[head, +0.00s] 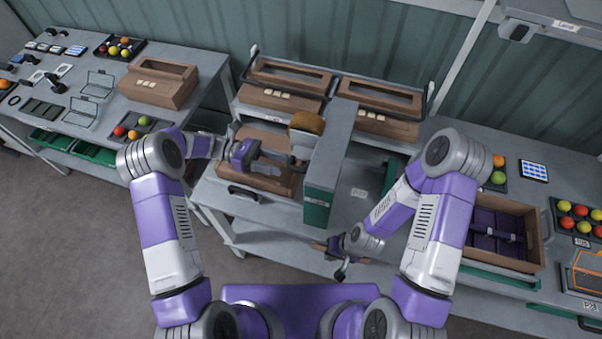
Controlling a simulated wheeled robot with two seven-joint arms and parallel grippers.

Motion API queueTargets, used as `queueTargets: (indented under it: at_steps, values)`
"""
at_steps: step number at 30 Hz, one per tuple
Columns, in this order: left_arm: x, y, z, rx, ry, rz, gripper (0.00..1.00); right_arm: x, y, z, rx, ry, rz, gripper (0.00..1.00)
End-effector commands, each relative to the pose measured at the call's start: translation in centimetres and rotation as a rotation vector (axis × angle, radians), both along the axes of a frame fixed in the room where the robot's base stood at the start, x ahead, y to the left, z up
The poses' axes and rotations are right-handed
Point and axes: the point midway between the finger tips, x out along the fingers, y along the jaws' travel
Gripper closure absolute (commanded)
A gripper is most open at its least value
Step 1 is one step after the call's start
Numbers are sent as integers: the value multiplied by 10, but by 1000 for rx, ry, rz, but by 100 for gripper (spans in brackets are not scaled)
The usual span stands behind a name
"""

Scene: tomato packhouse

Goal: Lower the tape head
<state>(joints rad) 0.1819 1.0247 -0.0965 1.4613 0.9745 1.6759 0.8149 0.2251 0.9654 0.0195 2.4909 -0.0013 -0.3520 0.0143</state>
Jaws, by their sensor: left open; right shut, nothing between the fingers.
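The taping machine (331,150) is a grey upright housing with a green lower part, standing in the middle of the bench. A tan tape roll (306,124) sits at its upper left side; I take this as part of the tape head. A brown cardboard box (262,183) lies on the bench left of the housing. My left gripper (288,162) is open, over this box and just below the roll, close to the housing; contact cannot be told. My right gripper (341,272) is shut and empty at the bench's front edge, below the housing. My wrist partly hides its surroundings.
Cardboard boxes in black-handled holders (287,79) stand behind the machine. Another open box (161,80) is on the left table. A box with dark contents (537,242) and a tomato tray (578,216) are at right. Bare bench (357,180) shows right of the housing.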

Motion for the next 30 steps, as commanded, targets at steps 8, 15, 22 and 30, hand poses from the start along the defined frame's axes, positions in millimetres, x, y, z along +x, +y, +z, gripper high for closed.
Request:
queueTargets:
  at_steps: [8,15,22,30]
  values:
    - [-8,-23,-2,0,1,-4,56,1,0,2,0,-2,0,100]
    - [-19,-58,-2,0,-1,-2,56,1,0,8,0,-1,1,100]
    - [-23,-72,-3,1,-2,1,56,0,0,9,0,-1,1,100]
    - [-23,-72,-4,1,-2,1,62,0,0,9,0,-1,1,100]
